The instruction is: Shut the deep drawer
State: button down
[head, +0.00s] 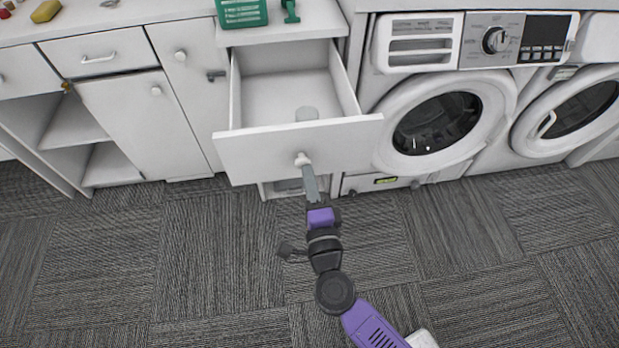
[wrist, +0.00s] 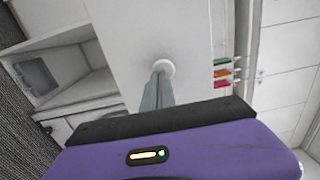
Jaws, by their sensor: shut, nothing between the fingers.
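The deep drawer (head: 262,155) is a white drawer under the counter, pulled well out, in the middle of the head view. The wrist view shows the shut fingers (wrist: 157,92) pointing at the knob.
A washing machine (head: 437,122) stands right of the drawer, with another machine (head: 575,110) beside it. White cabinets (head: 150,110) and open shelves are at left. A green basket (head: 241,12) stands on the counter above. The grey carpet (head: 210,270) in front is clear.

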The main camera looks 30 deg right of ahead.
jog(key=shift+w, duration=0.1)
jog(key=x, duration=1.6)
jog(key=shift+d+f+p, duration=0.15)
jog(key=shift+d+p, duration=0.15)
jog(key=shift+d, duration=0.05)
jog(key=b, duration=0.7)
send_over(291, 99)
jog(key=shift+s+d+f, duration=0.1)
jog(key=shift+s+f, duration=0.05)
jog(key=shift+s, duration=0.15)
jog(key=shift+w+d, duration=0.1)
jog(key=shift+w, duration=0.2)
jog(key=shift+w+r, duration=0.2)
jog(key=shift+r, duration=0.1)
jog(key=shift+d+r, duration=0.1)
